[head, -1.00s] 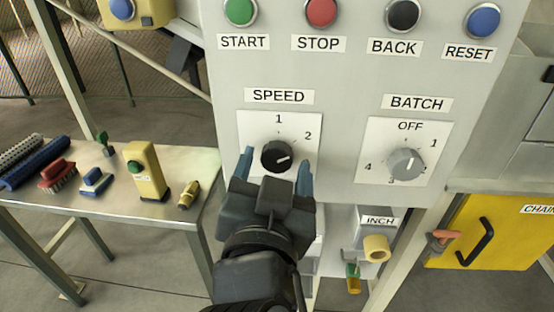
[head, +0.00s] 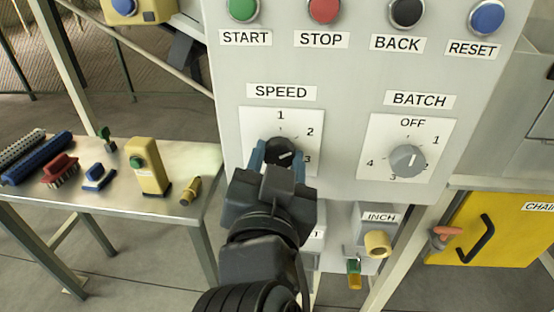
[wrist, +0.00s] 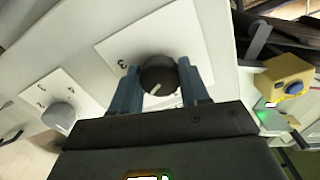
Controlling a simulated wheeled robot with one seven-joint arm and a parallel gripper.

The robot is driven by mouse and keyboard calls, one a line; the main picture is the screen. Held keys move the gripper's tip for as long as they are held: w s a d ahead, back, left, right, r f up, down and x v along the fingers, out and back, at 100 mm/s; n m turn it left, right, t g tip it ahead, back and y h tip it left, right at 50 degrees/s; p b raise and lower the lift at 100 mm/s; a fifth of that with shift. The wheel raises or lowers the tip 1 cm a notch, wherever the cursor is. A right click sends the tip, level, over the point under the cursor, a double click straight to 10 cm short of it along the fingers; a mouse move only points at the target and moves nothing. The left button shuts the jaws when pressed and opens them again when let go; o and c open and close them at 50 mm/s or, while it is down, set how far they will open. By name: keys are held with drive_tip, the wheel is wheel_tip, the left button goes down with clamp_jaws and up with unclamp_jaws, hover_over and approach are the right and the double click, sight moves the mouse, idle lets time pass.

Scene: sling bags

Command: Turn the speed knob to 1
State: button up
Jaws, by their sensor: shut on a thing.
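The black speed knob (head: 279,149) sits on a white dial plate (head: 255,120) under the SPEED label. Its white pointer line aims right and slightly up, toward the side between 2 and 3. The number 1 is at the top of the dial. My gripper (head: 279,163) is shut on the knob, with one blue finger at each side. In the wrist view the knob (wrist: 158,72) sits between the two fingers, its white mark facing the gripper. The knob's lower part is partly hidden by my gripper in the head view.
The grey batch knob (head: 408,160) is to the right on the same panel. START, STOP, BACK and RESET buttons line the top. An INCH box with a yellow knob (head: 377,244) is below right. A table (head: 120,208) with brushes stands left.

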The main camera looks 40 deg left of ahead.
drive_tip(key=shift+n, duration=0.3)
drive_tip(key=n+p, duration=0.3)
drive_tip(key=n, duration=0.3)
drive_tip(key=shift+w+d+r, duration=0.1)
drive_tip(key=shift+d, duration=0.05)
drive_tip(key=n+p, duration=0.2)
drive_tip(key=n, duration=0.3)
drive_tip(key=shift+n, duration=0.3)
idle(0.4)
drive_tip(key=o, duration=1.1)
drive_tip(key=shift+c, duration=0.2)
drive_tip(key=b+v, duration=0.1)
drive_tip(key=v, duration=0.7)
